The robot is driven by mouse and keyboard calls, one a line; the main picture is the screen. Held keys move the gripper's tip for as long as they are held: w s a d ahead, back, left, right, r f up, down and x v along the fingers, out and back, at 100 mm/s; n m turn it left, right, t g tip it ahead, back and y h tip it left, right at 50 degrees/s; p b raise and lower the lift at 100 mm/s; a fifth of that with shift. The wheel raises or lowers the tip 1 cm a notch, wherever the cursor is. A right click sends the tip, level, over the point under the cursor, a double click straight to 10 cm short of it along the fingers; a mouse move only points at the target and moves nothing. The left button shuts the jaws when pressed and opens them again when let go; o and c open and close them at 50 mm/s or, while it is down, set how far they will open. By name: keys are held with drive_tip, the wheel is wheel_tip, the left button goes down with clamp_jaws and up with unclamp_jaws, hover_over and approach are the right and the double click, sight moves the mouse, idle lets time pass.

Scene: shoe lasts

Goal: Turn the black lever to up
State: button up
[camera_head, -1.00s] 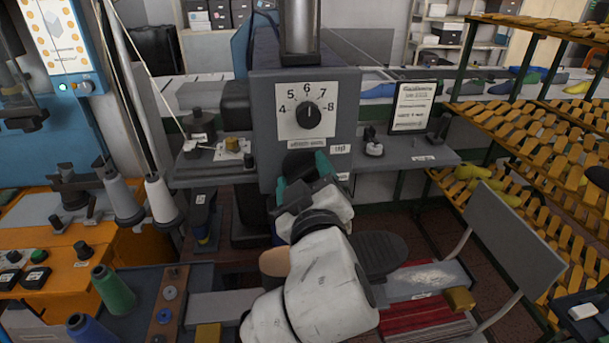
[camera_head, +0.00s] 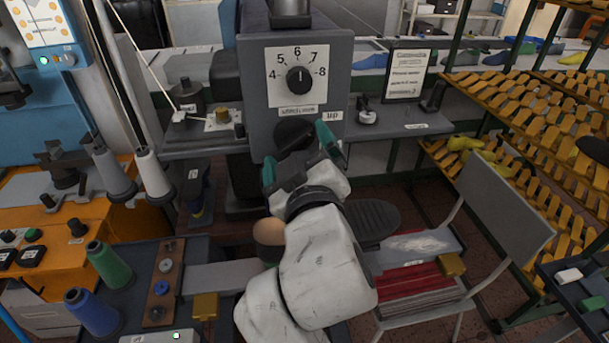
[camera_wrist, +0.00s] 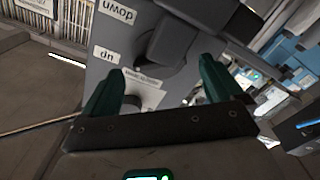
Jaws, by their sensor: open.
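The black lever (camera_head: 292,131) is on the front of a grey machine box (camera_head: 258,125), below a numbered dial. In the head view my gripper hides much of it. The wrist view shows its dark body (camera_wrist: 172,42), with the picture upside down. Which label it points to is not clear. The "up" label (camera_head: 333,116) is right of the lever; it also shows in the wrist view (camera_wrist: 105,54). The "down" label (camera_wrist: 118,12) shows in the wrist view. My gripper (camera_head: 298,153) is open, its teal fingers apart in front of the lever; contact cannot be told.
The black dial knob (camera_head: 299,80) sits above the lever on a white plate numbered 4 to 8. A grey side shelf (camera_head: 400,128) holds a framed sign (camera_head: 407,72). A chair (camera_head: 500,205) and a yellow rack (camera_head: 545,125) stand on the right. Thread cones (camera_head: 112,265) are at lower left.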

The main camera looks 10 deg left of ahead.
drive_tip(key=b+v, duration=0.1)
drive_tip(key=v, duration=0.8)
drive_tip(key=shift+b, duration=0.35)
drive_tip(key=shift+f, duration=0.1)
